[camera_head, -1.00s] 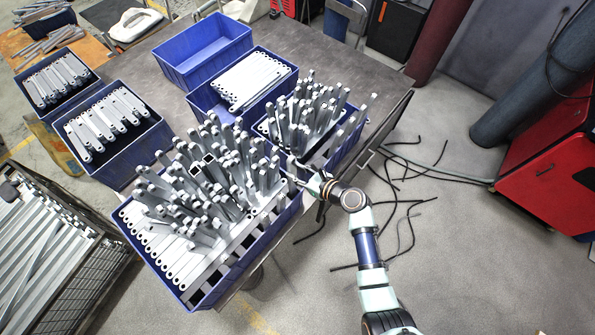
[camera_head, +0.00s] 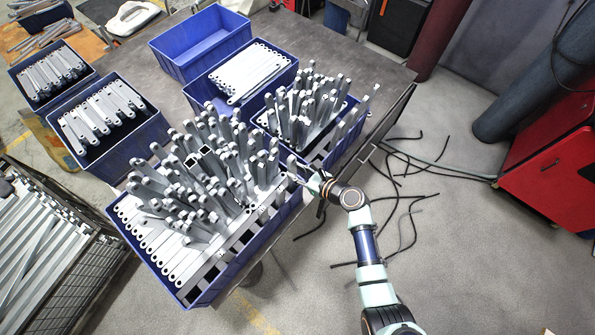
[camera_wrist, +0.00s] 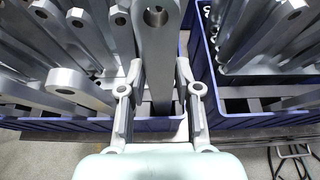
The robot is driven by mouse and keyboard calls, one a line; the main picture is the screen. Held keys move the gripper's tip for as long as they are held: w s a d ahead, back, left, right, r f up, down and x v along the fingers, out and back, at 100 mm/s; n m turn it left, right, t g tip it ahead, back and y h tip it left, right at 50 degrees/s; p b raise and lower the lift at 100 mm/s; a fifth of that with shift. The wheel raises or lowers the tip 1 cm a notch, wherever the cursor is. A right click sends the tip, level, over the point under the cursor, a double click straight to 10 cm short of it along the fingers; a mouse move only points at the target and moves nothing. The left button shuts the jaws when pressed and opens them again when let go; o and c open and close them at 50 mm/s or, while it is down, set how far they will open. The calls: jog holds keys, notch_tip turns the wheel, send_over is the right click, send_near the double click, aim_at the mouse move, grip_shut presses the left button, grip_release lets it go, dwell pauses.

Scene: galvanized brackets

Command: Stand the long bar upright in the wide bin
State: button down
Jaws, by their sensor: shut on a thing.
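The wide blue bin (camera_head: 232,277) stands at the front of the table, filled with many grey galvanized bars, some lying in rows and many standing or leaning. My gripper (camera_head: 305,177) is at this bin's right end, near the gap to the smaller bin behind. In the wrist view my gripper (camera_wrist: 158,95) is shut on a long grey bar (camera_wrist: 161,50) with a hole in its top end. The bar stands roughly upright between the two fingers, inside the bin's near wall. Its lower end is hidden, so I cannot tell whether it touches the floor of the bin.
A smaller blue bin (camera_head: 341,150) with standing bars is close behind my gripper. Another bin (camera_head: 205,96) holds flat-lying bars, and an empty blue bin (camera_head: 185,66) is at the back. Standing bars crowd the gripper's left side. Black cables (camera_head: 405,190) lie on the floor at right.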

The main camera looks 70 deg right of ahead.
jog(key=c, duration=0.7)
grip_release()
jog(key=v, duration=1.2)
